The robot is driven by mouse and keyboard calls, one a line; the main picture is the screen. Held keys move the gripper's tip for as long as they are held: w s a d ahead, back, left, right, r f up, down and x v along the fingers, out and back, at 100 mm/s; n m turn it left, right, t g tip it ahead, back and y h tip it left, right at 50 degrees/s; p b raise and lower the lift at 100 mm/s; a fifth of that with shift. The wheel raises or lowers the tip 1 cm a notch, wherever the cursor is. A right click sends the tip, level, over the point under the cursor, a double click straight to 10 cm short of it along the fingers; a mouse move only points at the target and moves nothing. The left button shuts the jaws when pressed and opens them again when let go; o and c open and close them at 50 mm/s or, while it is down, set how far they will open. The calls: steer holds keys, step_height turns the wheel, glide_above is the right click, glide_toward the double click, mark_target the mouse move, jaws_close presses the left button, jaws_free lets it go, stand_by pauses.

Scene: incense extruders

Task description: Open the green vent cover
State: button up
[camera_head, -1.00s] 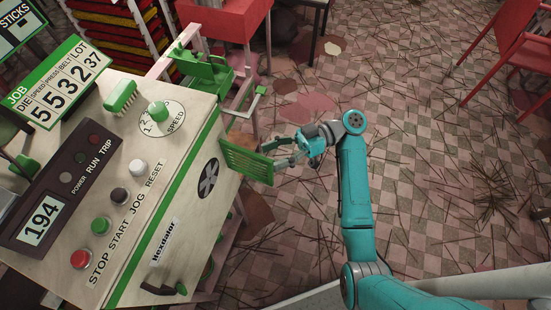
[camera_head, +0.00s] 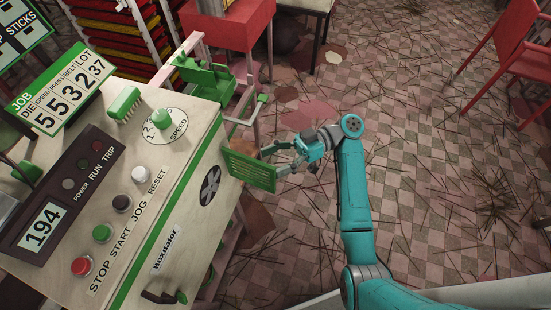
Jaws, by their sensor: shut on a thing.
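The green slatted vent cover (camera_head: 249,170) stands swung out from the side of the machine, at an angle to the panel. The round dark fan opening (camera_head: 210,186) in the machine's side is uncovered beside it. My gripper (camera_head: 271,159) is at the cover's free outer edge, with the arm reaching in from the right. The fingers are shut on that edge, one on each side of it. The exact finger contact is small in the picture.
The machine's sloped top (camera_head: 110,160) carries buttons, a speed knob (camera_head: 162,119) and a display. A green clamp-like device (camera_head: 205,78) and a red stand (camera_head: 236,25) are behind the cover. A black handle (camera_head: 163,297) is low on the machine. Floor on the right has scattered sticks.

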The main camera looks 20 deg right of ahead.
steer(key=shift+w+r, duration=0.1)
step_height(320, 180, up, 10)
stand_by(0.6)
stand_by(0.5)
